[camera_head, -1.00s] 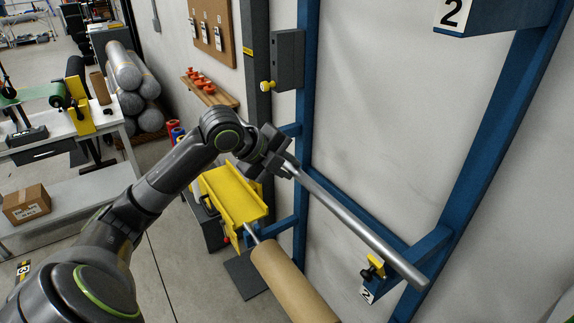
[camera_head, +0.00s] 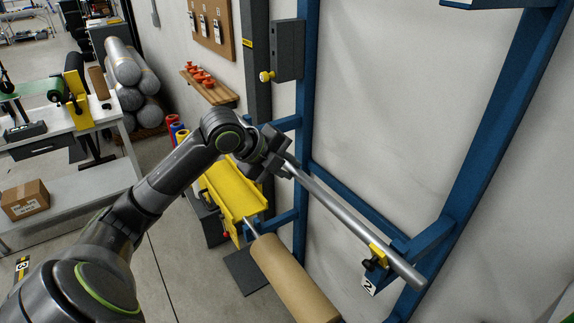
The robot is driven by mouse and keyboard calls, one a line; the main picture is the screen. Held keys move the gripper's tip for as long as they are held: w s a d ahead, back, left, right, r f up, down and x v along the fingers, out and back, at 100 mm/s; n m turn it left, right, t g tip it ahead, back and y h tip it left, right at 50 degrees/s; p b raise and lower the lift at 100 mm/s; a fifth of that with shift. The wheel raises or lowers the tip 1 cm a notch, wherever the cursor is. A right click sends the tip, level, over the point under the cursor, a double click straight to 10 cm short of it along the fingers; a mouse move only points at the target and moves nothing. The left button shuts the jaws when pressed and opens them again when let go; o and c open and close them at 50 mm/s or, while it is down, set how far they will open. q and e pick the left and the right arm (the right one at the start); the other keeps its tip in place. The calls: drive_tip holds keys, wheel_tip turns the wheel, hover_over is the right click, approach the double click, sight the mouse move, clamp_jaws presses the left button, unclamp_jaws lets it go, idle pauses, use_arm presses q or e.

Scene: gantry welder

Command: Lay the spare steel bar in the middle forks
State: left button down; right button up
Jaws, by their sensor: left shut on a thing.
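My left gripper (camera_head: 284,162) is shut on the near-left end of the spare steel bar (camera_head: 345,217), a long plain grey rod. The bar slants down to the right in front of the blue rack. Its far end lies across the right middle fork (camera_head: 428,243), close by the yellow latch (camera_head: 379,255) with its black knob. I cannot tell whether the bar touches that fork. The left middle fork (camera_head: 287,124) is a short blue arm just behind and above my gripper. My right gripper is not in view.
A brown paper roll (camera_head: 290,278) on a bar hangs below, by the lower fork (camera_head: 282,220). A yellow trough (camera_head: 233,195) stands under my left arm. A grey box with a yellow knob (camera_head: 287,52) is on the left post. A white-topped table (camera_head: 70,135) is at left.

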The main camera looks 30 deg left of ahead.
use_arm(q)
drive_tip(key=shift+f, duration=0.25)
drive_tip(key=shift+f+b, duration=0.65)
drive_tip(key=shift+f, duration=0.05)
drive_tip(key=shift+f, duration=0.2)
drive_tip(key=c, duration=1.1)
unclamp_jaws()
drive_tip(key=shift+c, duration=0.2)
